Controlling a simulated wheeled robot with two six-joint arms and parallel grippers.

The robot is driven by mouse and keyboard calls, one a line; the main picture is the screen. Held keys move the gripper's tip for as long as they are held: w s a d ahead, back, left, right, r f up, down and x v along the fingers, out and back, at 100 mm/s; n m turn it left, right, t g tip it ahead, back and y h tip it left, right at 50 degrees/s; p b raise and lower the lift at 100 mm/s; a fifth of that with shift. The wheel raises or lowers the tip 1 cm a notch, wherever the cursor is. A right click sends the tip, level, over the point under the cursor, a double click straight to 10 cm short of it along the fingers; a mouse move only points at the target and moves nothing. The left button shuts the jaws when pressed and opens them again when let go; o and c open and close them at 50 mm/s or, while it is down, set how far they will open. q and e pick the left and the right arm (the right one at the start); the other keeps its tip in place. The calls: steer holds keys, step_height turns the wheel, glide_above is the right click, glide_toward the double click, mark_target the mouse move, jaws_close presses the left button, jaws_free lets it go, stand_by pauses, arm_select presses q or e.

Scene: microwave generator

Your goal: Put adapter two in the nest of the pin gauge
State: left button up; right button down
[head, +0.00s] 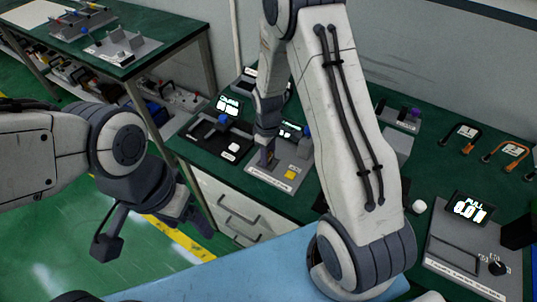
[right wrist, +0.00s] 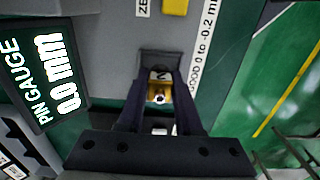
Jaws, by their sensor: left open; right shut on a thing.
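The pin gauge is a grey plate (head: 262,178) on the green bench, with a yellow button (head: 290,175). In the right wrist view its display (right wrist: 45,75) reads 0.0 mm. My right gripper (right wrist: 160,100) points down at the plate, shut on adapter two (right wrist: 158,92), a small brass-coloured piece with a 2 beside it. The adapter is at the dark square nest (right wrist: 160,56); I cannot tell if it is seated or just above. In the head view the right gripper (head: 267,160) hides it. My left gripper (head: 188,210) is open and empty, off the bench's front edge.
Another gauge with a lit display (head: 228,104) stands left of the pin gauge. A pull tester (head: 468,245) stands at the right, with orange and dark handled pieces behind it. My right arm covers the bench middle. Drawers (head: 232,212) are below the bench edge.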

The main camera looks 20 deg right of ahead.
steer(key=c, duration=0.6)
jaws_free()
steer(key=shift+s+f, duration=0.1)
steer(key=shift+a+r+p, duration=0.1)
steer(key=shift+r+p, duration=0.25)
step_height(320, 180, up, 12)
steer(key=shift+f+b, duration=0.1)
steer(key=shift+b, duration=0.7)
steer(key=s+a+r, duration=0.7)
steer(key=s+a, duration=0.5)
steer(key=shift+y, duration=0.5)
steer(key=s, duration=0.3)
steer(key=s+a, duration=0.1)
steer(key=s, duration=0.3)
steer(key=s+r, duration=0.1)
steer(key=s, duration=0.3)
steer(key=shift+s+a+r, duration=0.1)
steer(key=shift+s+a, duration=0.1)
steer(key=shift+a, duration=0.2)
